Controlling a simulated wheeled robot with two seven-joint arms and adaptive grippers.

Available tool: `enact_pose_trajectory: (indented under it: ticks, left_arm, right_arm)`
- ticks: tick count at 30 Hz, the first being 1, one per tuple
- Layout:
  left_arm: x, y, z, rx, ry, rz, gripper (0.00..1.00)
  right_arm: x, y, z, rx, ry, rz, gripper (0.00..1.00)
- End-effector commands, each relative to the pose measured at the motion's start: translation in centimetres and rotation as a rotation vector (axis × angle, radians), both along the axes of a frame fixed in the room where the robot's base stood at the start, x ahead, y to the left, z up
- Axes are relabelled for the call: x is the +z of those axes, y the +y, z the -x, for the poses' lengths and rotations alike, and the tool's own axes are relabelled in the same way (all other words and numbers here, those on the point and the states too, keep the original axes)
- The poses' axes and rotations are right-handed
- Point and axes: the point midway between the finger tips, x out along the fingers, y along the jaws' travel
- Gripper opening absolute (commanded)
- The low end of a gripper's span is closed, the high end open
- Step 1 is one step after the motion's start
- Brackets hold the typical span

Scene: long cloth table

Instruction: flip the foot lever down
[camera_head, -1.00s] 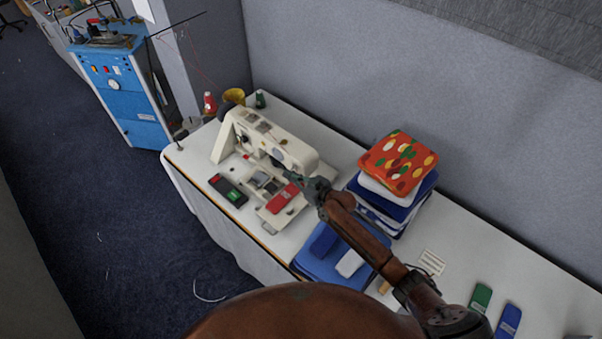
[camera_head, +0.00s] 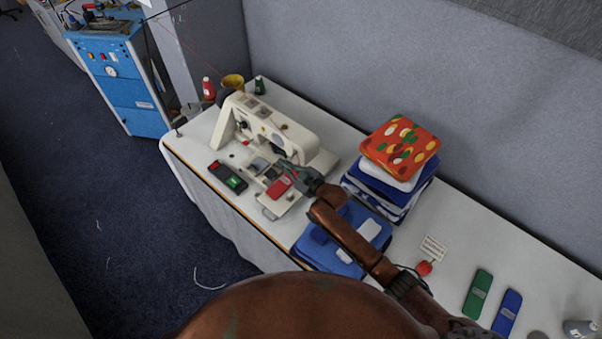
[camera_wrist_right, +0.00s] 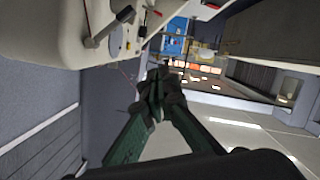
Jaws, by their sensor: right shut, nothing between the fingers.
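The cream sewing machine (camera_head: 275,126) stands on the table, left of centre in the head view. In the right wrist view its body (camera_wrist_right: 62,22) fills the top left. A metal lever with a dark tip (camera_wrist_right: 110,28), which looks like the foot lever, slants up to the right there. My right gripper (camera_head: 284,165) is at the machine's needle end in the head view. In the wrist view its fingertips (camera_wrist_right: 155,80) are together and empty, below and right of the lever, with a visible gap. The lever is too small to make out in the head view. My left gripper is not in view.
A black-and-green case (camera_head: 228,177) and a red piece (camera_head: 279,187) lie by the machine's base. Right of it are blue folded cloth (camera_head: 325,255) and a cloth stack under a patterned orange cushion (camera_head: 400,146). A grey wall (camera_head: 420,70) runs behind the table.

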Motion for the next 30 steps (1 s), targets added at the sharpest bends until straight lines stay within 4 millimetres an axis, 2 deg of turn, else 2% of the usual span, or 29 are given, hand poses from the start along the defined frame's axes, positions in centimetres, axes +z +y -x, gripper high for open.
enact_pose_trajectory:
  ticks: [1, 6, 13, 18, 30]
  left_arm:
    - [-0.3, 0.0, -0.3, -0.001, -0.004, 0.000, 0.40]
    - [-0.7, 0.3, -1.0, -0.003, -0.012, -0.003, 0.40]
    - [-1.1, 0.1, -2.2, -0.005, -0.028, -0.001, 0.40]
    - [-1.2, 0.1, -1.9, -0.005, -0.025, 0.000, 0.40]
    - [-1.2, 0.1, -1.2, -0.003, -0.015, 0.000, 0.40]
  right_arm:
    - [-0.2, -1.3, 1.0, -0.003, 0.002, 0.001, 0.00]
    - [0.2, -3.7, 3.8, -0.007, 0.000, 0.003, 0.00]
    - [0.9, -6.0, 6.6, -0.010, 0.001, 0.002, 0.00]
    - [1.2, -6.5, 7.4, -0.008, 0.002, 0.001, 0.00]
    - [1.3, -6.5, 7.5, -0.006, 0.001, 0.001, 0.00]
